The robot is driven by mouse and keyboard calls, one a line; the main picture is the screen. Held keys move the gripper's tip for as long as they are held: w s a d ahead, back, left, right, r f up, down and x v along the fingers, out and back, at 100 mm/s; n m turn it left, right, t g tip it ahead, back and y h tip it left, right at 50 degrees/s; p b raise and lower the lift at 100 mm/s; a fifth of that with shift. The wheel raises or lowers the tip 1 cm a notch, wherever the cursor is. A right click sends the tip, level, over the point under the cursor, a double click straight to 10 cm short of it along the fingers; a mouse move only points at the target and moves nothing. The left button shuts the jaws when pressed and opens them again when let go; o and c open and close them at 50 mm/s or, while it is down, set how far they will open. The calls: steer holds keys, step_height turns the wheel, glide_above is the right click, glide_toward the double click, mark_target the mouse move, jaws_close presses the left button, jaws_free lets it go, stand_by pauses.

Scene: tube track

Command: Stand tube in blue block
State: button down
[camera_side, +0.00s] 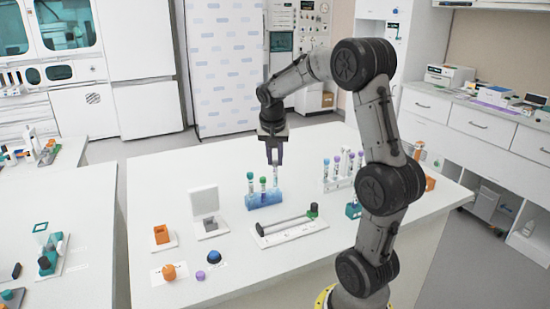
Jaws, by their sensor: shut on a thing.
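The blue block (263,200) stands on the white table near the middle. Two tubes stand in it, a left tube (250,180) and a middle tube with a green cap (263,183). My gripper (274,162) points down over the block's right end and is shut on a pale tube (276,176). The held tube is upright, and its upper end is hidden between the fingers. Its lower end meets the block's top right in the picture; I cannot tell whether it is inside a hole or just above.
A white track (290,232) with a dark bar and a green piece lies in front of the block. An orange box (161,234) and a grey stand (205,205) are at left. The table behind the block is clear.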

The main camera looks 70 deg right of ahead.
steer(key=shift+f, duration=0.45)
stand_by(0.6)
steer(key=shift+f, duration=0.45)
steer(key=shift+f, duration=0.2)
steer(key=shift+f, duration=0.35)
stand_by(0.4)
steer(key=c, duration=0.7)
jaws_free()
